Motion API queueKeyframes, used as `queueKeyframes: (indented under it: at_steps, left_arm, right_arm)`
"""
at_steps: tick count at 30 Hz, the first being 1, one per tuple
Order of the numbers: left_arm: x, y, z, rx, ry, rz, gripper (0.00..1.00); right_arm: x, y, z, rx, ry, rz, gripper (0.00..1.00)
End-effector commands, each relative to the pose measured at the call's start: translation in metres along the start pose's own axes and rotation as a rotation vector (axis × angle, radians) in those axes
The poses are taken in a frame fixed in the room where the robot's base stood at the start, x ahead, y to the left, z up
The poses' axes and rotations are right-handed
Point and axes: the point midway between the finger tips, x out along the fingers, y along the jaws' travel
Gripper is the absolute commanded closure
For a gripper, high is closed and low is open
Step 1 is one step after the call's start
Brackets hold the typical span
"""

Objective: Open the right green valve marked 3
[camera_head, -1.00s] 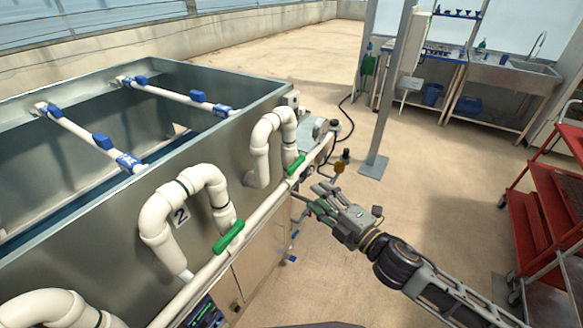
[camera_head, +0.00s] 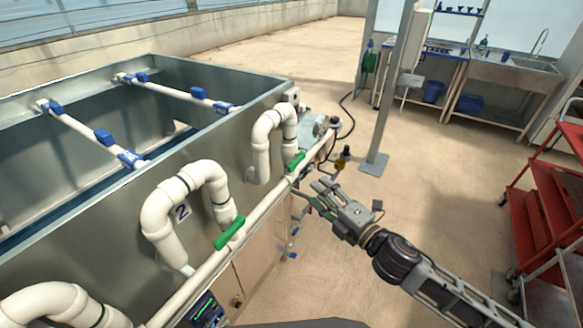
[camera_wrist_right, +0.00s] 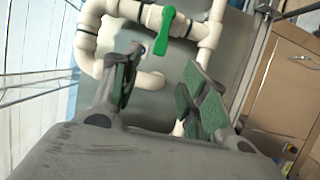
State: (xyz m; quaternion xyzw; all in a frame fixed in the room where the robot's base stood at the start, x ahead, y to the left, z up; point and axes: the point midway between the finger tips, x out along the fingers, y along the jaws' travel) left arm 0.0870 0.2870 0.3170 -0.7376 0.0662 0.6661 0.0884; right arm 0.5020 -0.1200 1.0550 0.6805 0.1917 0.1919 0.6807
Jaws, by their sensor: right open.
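The farther green valve handle (camera_head: 296,162) sits on the white pipe at the tank's right end. No number 3 is legible there. A nearer green valve handle (camera_head: 229,233) is by the pipe marked 2. My right gripper (camera_head: 311,195) is open and empty, just right of and below the farther handle, apart from it. In the right wrist view a green handle (camera_wrist_right: 165,30) shows above and beyond my open fingers (camera_wrist_right: 158,82), with nothing between them. My left gripper is not in view.
The metal tank (camera_head: 100,210) with white pipes fills the left. A grey post (camera_head: 392,90) stands behind my right arm. A red stepped rack (camera_head: 535,215) is at the far right. The floor between them is clear.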

Motion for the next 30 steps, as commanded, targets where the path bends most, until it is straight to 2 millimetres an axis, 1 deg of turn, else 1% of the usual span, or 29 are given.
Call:
queueKeyframes:
  at_steps: [14,30]
  left_arm:
    - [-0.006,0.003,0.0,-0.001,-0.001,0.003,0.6]
    - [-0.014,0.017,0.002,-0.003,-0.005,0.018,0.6]
  right_arm:
    - [0.022,0.001,0.0,0.001,0.0,0.001,0.56]
    - [0.055,0.001,0.0,0.001,0.0,0.001,0.56]
